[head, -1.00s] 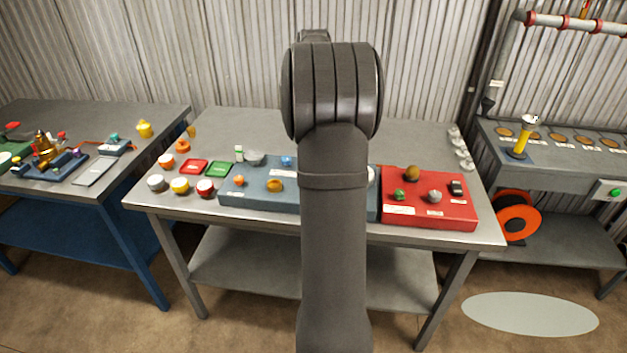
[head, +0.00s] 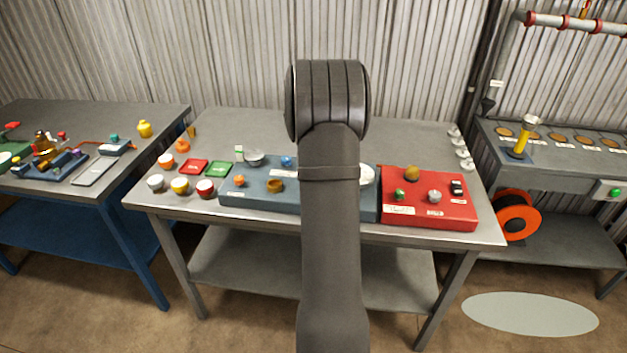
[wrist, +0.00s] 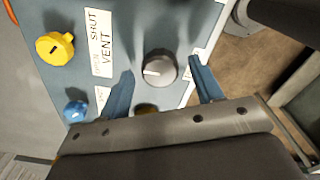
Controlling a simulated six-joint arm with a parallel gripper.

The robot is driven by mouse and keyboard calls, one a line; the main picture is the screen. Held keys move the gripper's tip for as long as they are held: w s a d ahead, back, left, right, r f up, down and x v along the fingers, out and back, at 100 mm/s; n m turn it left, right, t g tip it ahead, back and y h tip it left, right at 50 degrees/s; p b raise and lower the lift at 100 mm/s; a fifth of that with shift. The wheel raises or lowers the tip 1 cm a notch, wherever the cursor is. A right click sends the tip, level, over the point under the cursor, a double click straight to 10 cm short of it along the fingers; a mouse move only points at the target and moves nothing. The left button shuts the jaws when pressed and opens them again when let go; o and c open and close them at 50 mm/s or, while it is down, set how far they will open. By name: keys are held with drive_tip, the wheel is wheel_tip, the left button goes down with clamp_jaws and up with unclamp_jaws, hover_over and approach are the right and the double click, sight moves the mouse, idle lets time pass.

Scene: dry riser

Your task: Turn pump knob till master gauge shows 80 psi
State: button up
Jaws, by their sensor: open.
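In the wrist view a round grey knob (wrist: 159,69) with a white pointer line stands on the blue-grey panel (wrist: 45,15). My gripper (wrist: 161,78) is open, with one blue finger to each side of this knob and a gap to it. I cannot read a label that names the knob. In the head view the blue-grey panel (head: 240,201) is on the middle bench, and my arm hides part of it and my gripper. A white round face (head: 367,175), perhaps a gauge, shows beside my arm; its reading cannot be made out.
A yellow knob (wrist: 55,48) by a "SHUT VENT" label and a blue knob (wrist: 75,110) are near my left finger. A red panel (head: 428,213) with several knobs stands to the right. Several coloured caps (head: 180,186) lie at the bench's left.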

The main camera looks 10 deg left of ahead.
drive_tip(key=shift+f, duration=0.2)
drive_tip(key=c, duration=1)
